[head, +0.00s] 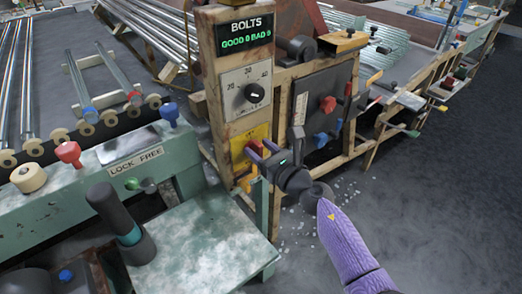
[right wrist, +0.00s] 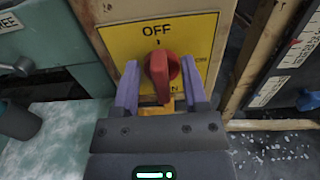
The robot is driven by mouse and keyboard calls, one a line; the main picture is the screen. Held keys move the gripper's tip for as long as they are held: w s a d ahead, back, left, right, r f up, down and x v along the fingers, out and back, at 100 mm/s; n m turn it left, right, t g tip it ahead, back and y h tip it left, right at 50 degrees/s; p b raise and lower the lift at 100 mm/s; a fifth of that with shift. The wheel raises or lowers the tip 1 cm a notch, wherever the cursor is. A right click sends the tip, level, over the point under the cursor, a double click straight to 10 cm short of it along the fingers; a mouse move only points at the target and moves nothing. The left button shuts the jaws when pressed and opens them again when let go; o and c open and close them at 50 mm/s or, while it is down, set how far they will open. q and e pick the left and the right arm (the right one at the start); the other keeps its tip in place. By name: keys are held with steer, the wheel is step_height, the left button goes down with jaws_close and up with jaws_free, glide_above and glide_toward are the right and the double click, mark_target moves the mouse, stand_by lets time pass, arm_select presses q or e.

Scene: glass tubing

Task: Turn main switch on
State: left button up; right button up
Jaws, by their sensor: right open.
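The main switch is a red rotary knob (right wrist: 160,70) on a yellow plate (right wrist: 112,42) marked OFF at the top. Lettering at the plate's right and lower side is partly hidden. The knob's grip stands roughly upright in the right wrist view. My right gripper (right wrist: 159,64) is open, with one purple finger on each side of the knob; I cannot tell whether either finger touches it. In the head view my right gripper (head: 262,152) reaches the yellow plate (head: 244,134) on the wooden post and hides part of the red knob. My left gripper is not in view.
Above the switch are a dial (head: 254,93) and a BOLTS display (head: 246,43). A green metal table (head: 200,243) with a dark handle (head: 122,222) stands at lower left. A dark panel with a red knob (head: 327,104) is to the right. The floor (head: 440,210) at right is mostly clear.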

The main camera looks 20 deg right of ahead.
jaws_close()
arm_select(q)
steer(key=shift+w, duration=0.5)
